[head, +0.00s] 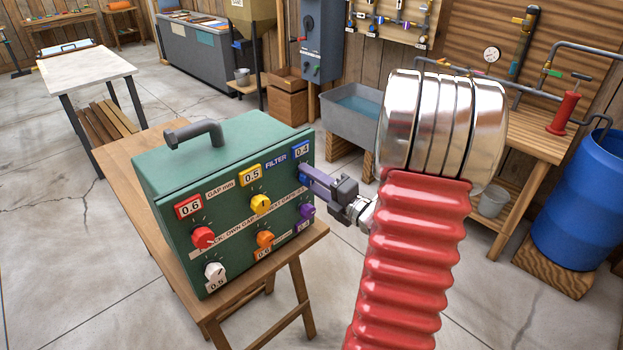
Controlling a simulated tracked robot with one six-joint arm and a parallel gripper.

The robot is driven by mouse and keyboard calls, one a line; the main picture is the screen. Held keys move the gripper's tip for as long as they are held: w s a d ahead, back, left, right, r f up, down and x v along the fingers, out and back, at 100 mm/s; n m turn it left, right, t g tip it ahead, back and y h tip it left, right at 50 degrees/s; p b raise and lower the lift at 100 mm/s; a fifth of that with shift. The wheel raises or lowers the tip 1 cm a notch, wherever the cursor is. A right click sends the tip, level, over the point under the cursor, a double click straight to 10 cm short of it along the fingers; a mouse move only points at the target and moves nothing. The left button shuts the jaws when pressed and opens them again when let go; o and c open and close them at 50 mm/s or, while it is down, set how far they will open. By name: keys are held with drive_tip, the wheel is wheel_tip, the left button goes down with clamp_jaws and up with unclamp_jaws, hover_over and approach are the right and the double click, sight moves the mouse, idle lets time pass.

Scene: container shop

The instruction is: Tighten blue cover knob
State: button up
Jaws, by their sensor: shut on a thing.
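The blue knob (303,179) is on the upper right of the front of a green box (185,148), below a blue 0.4 label (301,150). My gripper (305,174) is at this knob, with its purple-grey fingers reaching in from the right and shut on it. The fingers hide most of the knob, so its pointer does not show. The same front has red (203,238), yellow (260,204), white (214,272), orange (265,240) and purple (306,211) knobs.
The box stands on a wooden trestle table (128,165). The purple knob is close below my gripper. A grey sink (345,128), a wooden workbench (520,160) and a blue barrel (585,215) stand behind to the right. The floor right of the table is clear.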

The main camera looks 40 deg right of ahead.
drive_tip(key=shift+d+f, duration=0.1)
drive_tip(key=shift+d, duration=0.05)
drive_tip(key=o, duration=1.1)
drive_tip(key=shift+s, duration=0.1)
drive_tip(key=shift+s+d, duration=0.1)
drive_tip(key=shift+s, duration=6.75)
